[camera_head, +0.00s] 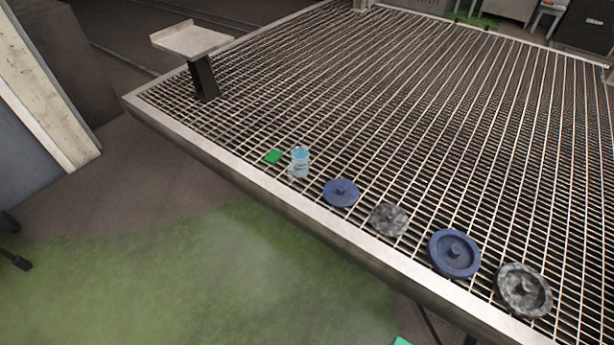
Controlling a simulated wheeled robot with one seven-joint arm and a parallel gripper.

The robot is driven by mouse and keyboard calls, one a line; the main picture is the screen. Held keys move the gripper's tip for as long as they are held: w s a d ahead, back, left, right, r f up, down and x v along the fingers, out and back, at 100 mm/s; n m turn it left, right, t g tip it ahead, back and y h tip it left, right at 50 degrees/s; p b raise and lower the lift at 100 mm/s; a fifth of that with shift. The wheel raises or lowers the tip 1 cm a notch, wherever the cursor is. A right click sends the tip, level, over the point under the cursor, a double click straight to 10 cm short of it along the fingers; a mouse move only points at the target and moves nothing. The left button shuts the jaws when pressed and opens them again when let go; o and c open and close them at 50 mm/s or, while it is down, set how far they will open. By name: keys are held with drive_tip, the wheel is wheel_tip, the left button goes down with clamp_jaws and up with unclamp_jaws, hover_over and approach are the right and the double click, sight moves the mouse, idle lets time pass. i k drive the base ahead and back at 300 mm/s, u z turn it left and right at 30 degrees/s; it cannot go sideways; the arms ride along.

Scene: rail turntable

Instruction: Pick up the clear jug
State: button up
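The clear jug (300,163) stands upright on the metal grating (400,90), near its front-left edge. It is small, see-through and bluish. A small flat green piece (273,157) lies just left of it, and a blue round lid-like disc (341,193) lies to its right. I cannot make out the jug's handle clearly. My gripper is not in this view.
A grey mottled disc (389,219), a larger blue disc (455,253) and another grey disc (524,290) lie in a row along the front edge. A pale rim (262,190) borders the grating. A post with a flat top (204,78) stands at the far left.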

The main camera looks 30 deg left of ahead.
sight(299, 167)
drive_tip(key=u, duration=1.35)
